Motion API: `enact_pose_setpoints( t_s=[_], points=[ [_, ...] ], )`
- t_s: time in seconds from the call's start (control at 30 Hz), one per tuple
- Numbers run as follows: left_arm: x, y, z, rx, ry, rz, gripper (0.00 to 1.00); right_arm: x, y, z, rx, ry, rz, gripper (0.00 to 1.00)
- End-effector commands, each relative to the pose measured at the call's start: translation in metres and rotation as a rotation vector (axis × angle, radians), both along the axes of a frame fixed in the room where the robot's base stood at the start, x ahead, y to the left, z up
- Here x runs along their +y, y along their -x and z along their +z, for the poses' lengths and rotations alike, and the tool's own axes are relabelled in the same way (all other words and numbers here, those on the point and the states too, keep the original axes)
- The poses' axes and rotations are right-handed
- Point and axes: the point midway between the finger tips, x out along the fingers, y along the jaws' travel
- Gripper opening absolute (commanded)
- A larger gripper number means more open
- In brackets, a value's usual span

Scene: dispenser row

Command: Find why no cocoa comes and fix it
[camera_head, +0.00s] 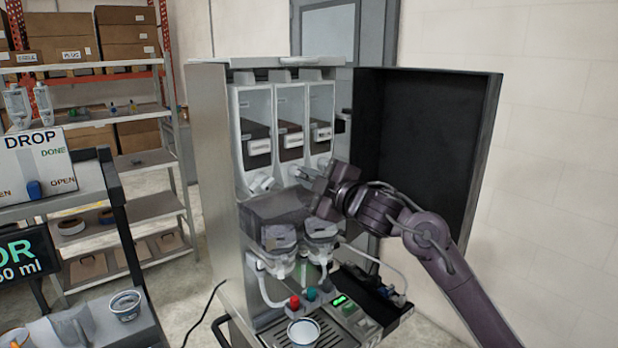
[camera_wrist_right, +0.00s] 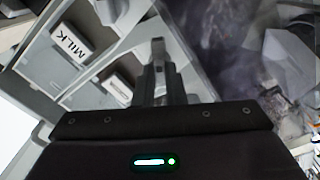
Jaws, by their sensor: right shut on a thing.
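The dispenser (camera_head: 222,190) stands open, with three canisters side by side: left (camera_head: 255,130), middle (camera_head: 290,125) and right (camera_head: 321,115). Their labels are too small to read in the head view. A MILK label (camera_wrist_right: 70,42) shows in the right wrist view. A white outlet spout (camera_head: 262,184) sits under the left canister. My right gripper (camera_head: 304,173) is at the spouts below the middle and right canisters, shut on what looks like a white outlet spout; its fingers largely hide it. Two clear mixing bowls (camera_head: 279,240) (camera_head: 321,231) sit lower down. My left gripper is not in view.
The dark door (camera_head: 425,165) is swung open to the right. A white cup (camera_head: 303,332) stands on the drip tray (camera_head: 330,338) below red and teal knobs (camera_head: 295,301).

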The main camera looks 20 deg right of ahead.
Motion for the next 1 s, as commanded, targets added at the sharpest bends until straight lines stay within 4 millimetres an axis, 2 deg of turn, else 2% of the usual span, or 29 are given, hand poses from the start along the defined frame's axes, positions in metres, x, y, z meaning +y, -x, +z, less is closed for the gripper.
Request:
enact_pose_setpoints(
  t_s=[0.27,0.3,0.47,0.77,0.87,1.0],
  points=[
    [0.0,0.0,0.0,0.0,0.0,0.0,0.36,0.0,0.0,-0.004,0.007,0.004,0.001,0.0],
    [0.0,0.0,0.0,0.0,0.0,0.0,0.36,0.0,0.0,-0.004,0.007,0.004,0.001,0.12],
    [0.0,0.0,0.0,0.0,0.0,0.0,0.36,0.0,0.0,-0.003,0.005,0.003,0.001,0.33],
    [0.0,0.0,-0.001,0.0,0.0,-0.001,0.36,-0.001,0.001,-0.002,0.001,0.003,0.0,0.33],
    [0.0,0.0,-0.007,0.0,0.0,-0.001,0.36,-0.004,0.01,-0.004,0.001,0.005,0.0,0.33],
    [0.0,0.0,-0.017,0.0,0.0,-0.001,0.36,-0.013,0.032,-0.006,0.001,0.007,-0.002,0.33]
  ],
)
